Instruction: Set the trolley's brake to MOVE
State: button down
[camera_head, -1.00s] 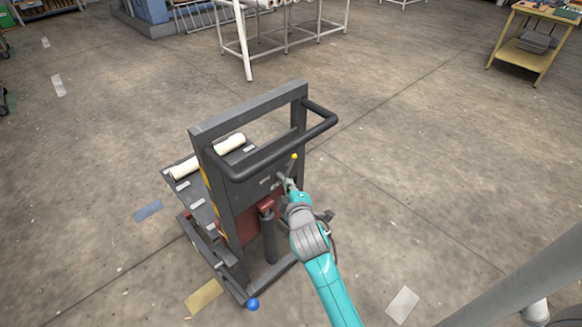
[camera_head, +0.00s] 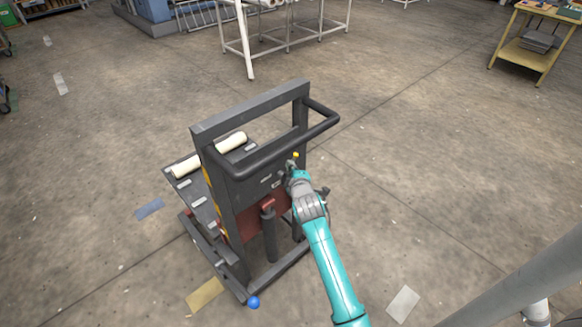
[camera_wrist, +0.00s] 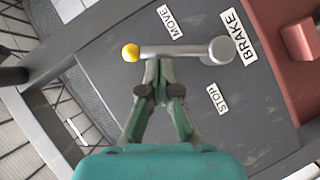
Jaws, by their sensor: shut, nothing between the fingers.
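The trolley (camera_head: 236,135) stands upright in the head view, its dark panel facing my arm. In the wrist view, the brake lever (camera_wrist: 180,51) runs left from its round grey hub (camera_wrist: 219,50) to a yellow knob (camera_wrist: 131,52). The MOVE label (camera_wrist: 170,22) is above the lever, the STOP label (camera_wrist: 217,98) below the hub, and the BRAKE label (camera_wrist: 238,36) beside the hub. The lever lies between the MOVE and STOP directions. My gripper (camera_wrist: 161,66) is shut and empty, its tips at the lever's lower edge; I cannot tell whether they touch. The yellow knob also shows in the head view (camera_head: 295,155).
The trolley's push handle (camera_head: 285,147) crosses above the panel near my gripper. A red part (camera_wrist: 300,40) juts out right of the BRAKE label. Pale rolls (camera_head: 187,166) lie on the trolley's far side. The floor around is mostly clear.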

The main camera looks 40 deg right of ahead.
jog(key=shift+d+f+m+g+y, duration=0.15)
jog(key=shift+d+m+g+y, duration=0.2)
jog(key=shift+d, duration=0.5)
jog(key=shift+a, duration=0.1)
